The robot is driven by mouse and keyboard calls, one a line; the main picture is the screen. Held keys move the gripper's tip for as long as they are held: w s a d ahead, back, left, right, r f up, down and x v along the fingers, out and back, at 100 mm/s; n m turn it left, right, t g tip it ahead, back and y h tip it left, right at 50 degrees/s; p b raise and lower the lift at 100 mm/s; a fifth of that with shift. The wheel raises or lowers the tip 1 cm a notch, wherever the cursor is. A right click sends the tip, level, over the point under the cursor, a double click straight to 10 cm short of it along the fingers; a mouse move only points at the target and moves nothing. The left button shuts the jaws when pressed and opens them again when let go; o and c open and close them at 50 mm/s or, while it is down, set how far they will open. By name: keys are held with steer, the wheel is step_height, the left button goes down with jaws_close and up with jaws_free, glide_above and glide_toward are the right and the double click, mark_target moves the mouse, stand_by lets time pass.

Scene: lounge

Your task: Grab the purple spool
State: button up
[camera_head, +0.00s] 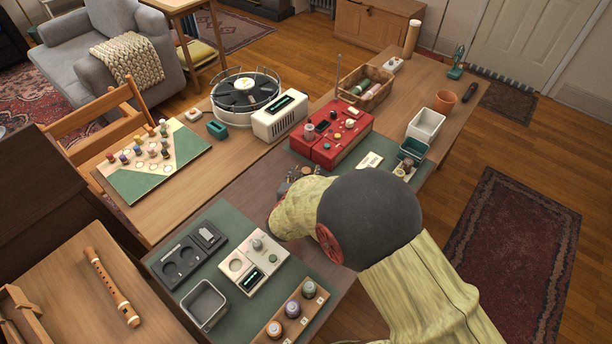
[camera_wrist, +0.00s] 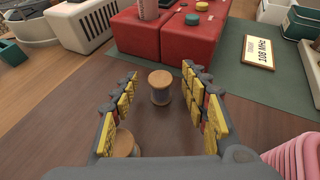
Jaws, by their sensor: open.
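In the wrist view, a spool (camera_wrist: 160,90) with a tan wooden top and a dark bluish-purple wound body stands upright on the brown tabletop. It lies ahead, between the lines of my open gripper's (camera_wrist: 160,105) two yellow-padded fingers, and nothing grips it. A second tan-topped spool (camera_wrist: 125,143) stands nearer, partly hidden by the left finger; its thread colour is unclear. In the head view my gripper (camera_head: 298,182) is low over the table near the red box, mostly hidden behind my arm. A purple-looking spool (camera_head: 293,309) also sits in a wooden holder at the bottom.
A red box (camera_head: 335,138) stands just beyond the spool, with a small sign (camera_head: 370,160) to its right. The wooden holder (camera_head: 268,338) carries several spools on the green mat (camera_head: 215,222). Pink ridged material (camera_wrist: 290,155) shows at the wrist view's lower right.

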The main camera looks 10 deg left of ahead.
steer(key=shift+c, duration=0.8)
steer(key=c, duration=0.8)
steer(key=shift+r, duration=0.1)
